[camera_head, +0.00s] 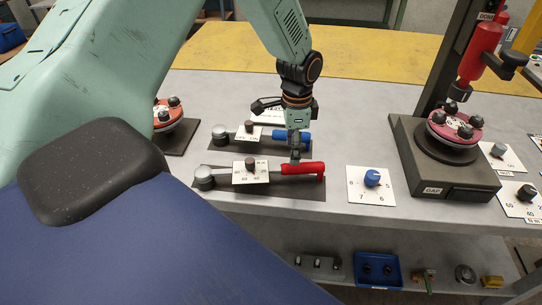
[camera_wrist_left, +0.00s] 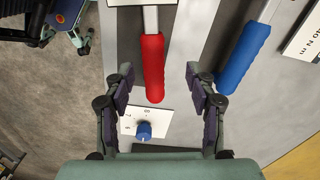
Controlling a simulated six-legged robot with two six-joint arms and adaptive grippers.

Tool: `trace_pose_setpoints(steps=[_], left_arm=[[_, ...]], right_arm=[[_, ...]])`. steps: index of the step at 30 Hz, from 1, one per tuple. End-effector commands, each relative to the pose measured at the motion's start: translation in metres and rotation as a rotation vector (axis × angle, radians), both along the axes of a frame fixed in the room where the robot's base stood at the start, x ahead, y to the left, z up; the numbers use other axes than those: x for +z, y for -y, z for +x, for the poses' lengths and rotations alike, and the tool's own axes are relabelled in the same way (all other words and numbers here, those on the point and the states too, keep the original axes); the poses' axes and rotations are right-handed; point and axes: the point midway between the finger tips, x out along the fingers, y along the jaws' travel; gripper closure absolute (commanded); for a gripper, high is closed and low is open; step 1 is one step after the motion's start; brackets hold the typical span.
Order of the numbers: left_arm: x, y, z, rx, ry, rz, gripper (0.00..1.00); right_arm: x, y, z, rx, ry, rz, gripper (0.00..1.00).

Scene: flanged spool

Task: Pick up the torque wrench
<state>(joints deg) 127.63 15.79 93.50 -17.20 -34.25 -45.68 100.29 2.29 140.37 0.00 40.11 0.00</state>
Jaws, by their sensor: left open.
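Two torque wrenches lie on dark mats on the grey bench. The nearer wrench has a red handle (camera_head: 305,169) and a round steel head (camera_head: 204,179) at its left end. The farther wrench has a blue handle (camera_head: 277,134), partly hidden behind my gripper. My left gripper (camera_head: 295,156) points down over the red handle, open and empty. In the left wrist view the red handle (camera_wrist_left: 153,68) lies between the spread fingers of the left gripper (camera_wrist_left: 160,88), and the blue handle (camera_wrist_left: 243,58) lies outside them to the right.
A white card with a blue knob (camera_head: 371,178) lies right of the red handle. A dark stand (camera_head: 440,175) with a red flanged disc and a red tool above it stands at right. Another red disc (camera_head: 167,112) sits at left. A lower shelf holds a blue tray (camera_head: 377,257).

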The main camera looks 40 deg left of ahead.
Motion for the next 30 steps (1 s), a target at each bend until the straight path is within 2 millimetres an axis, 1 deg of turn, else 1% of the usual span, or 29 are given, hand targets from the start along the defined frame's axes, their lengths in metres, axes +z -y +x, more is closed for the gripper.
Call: trace_pose_setpoints(steps=[1, 8, 12, 16, 19, 26, 30], left_arm=[[-0.006, 0.000, -0.003, 0.000, -0.004, -0.001, 0.44], [-0.031, 0.002, -0.008, 0.001, -0.004, 0.000, 0.44], [-0.052, 0.006, -0.012, 0.001, -0.004, 0.000, 0.44], [-0.068, 0.006, -0.010, 0.002, -0.001, 0.000, 0.44], [-0.073, 0.006, -0.008, 0.002, 0.001, 0.001, 0.44], [-0.074, 0.006, -0.006, 0.001, 0.001, 0.001, 0.44], [-0.074, 0.006, -0.006, 0.001, 0.001, 0.001, 0.56]], right_arm=[[0.000, 0.000, 0.000, 0.000, -0.001, 0.000, 0.60], [0.000, 0.000, 0.000, 0.000, -0.001, 0.000, 0.60], [0.002, 0.000, 0.000, 0.000, -0.001, 0.000, 0.60], [0.002, 0.000, 0.000, 0.000, -0.001, 0.000, 0.60], [0.002, 0.000, 0.000, 0.000, -0.001, 0.000, 0.60], [0.002, 0.000, 0.000, 0.000, -0.001, 0.000, 0.60], [0.002, 0.000, 0.000, 0.000, -0.001, 0.000, 0.60]])
